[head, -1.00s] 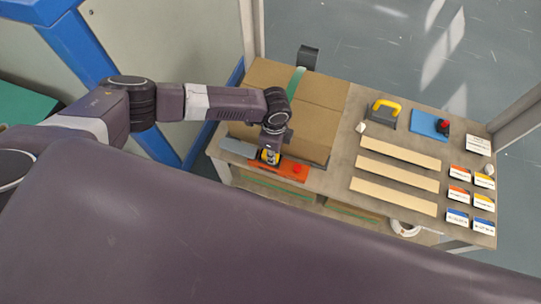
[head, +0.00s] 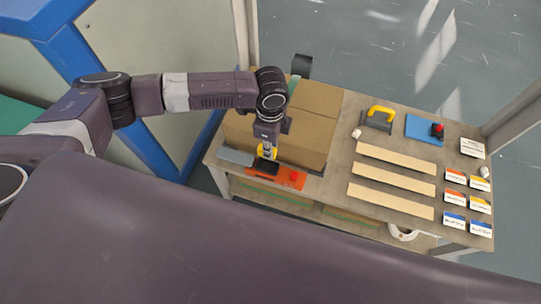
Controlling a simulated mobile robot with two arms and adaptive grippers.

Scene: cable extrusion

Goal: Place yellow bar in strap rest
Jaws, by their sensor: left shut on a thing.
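The yellow bar (head: 261,149) is small and partly covered by my left gripper's fingers. My left gripper (head: 267,151) points down and is shut on it. Both are at the front edge of the table, beside the cardboard box. Just below them lies an orange-red base (head: 284,179) with a black recessed part (head: 264,168) and a red knob (head: 294,175). The bar shows at the far edge of the black part; I cannot tell whether they touch. No part labelled as the strap rest can be made out. My right gripper is not in view.
The cardboard box (head: 312,125) stands close behind the gripper, with a green strap (head: 292,86) at its far side. A grey plate (head: 236,156) lies left of the orange base. Wooden strips (head: 392,201), a yellow-handled tool (head: 380,117), a blue pad (head: 421,127) and cards are at right.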

